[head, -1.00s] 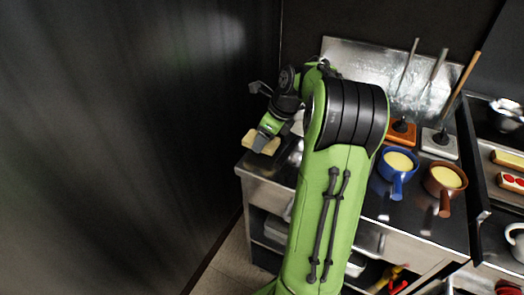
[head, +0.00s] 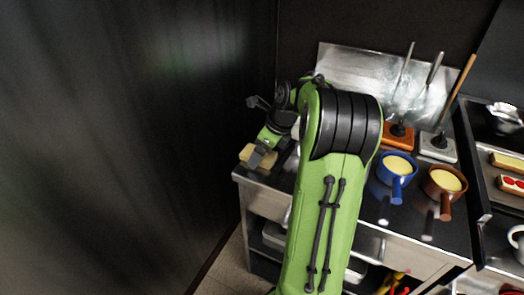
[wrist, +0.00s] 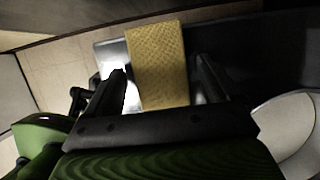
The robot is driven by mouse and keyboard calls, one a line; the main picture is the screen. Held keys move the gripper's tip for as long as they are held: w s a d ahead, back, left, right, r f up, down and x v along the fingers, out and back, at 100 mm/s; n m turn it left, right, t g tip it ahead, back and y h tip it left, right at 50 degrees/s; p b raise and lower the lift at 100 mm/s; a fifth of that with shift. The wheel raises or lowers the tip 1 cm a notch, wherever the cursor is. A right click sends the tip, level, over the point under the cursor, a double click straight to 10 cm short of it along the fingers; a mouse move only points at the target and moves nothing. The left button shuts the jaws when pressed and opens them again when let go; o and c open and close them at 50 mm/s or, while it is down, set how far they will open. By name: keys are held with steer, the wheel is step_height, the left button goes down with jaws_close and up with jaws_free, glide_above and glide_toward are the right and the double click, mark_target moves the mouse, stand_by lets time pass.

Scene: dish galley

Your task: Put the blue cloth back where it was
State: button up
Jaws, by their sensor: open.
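No blue cloth shows in either view. A yellow, textured, flat block like a sponge or folded cloth (head: 247,154) is at the left end of the counter. It also shows in the wrist view (wrist: 157,60), between the two fingers. My gripper (head: 260,158) is open at this yellow piece, with a dark finger on each side of it in the wrist view (wrist: 161,80). Gaps show beside the piece, more on the left, and I cannot tell whether the fingers reach down around it. My arm hides part of the counter.
A blue pot (head: 397,186) and a brown pot (head: 441,195), both with yellow contents, stand on the counter (head: 375,208). Upright tools stand behind them in an orange holder (head: 398,140) and a white holder (head: 437,151). A dark wall (head: 110,150) fills the left.

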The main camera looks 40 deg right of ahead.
steer(key=p+v, duration=0.5)
steer(key=v, duration=0.7)
steer(key=a+r+n+h, duration=0.1)
steer(key=a+r+n, duration=0.1)
steer(key=a+n, duration=0.55)
steer(key=a+r+n+h, duration=0.15)
steer(key=a+n, duration=0.35)
steer(key=a, duration=0.5)
steer(key=s+a+n, duration=0.5)
steer(key=s+n, duration=0.2)
steer(key=n, duration=0.2)
steer(key=s+a+f+n+t, duration=0.1)
steer(key=s+a+n, duration=0.4)
steer(key=n, duration=0.5)
steer(key=s+y, duration=0.1)
steer(key=s, duration=0.1)
steer(key=shift+s+a+f, duration=0.3)
steer(key=shift+s, duration=0.05)
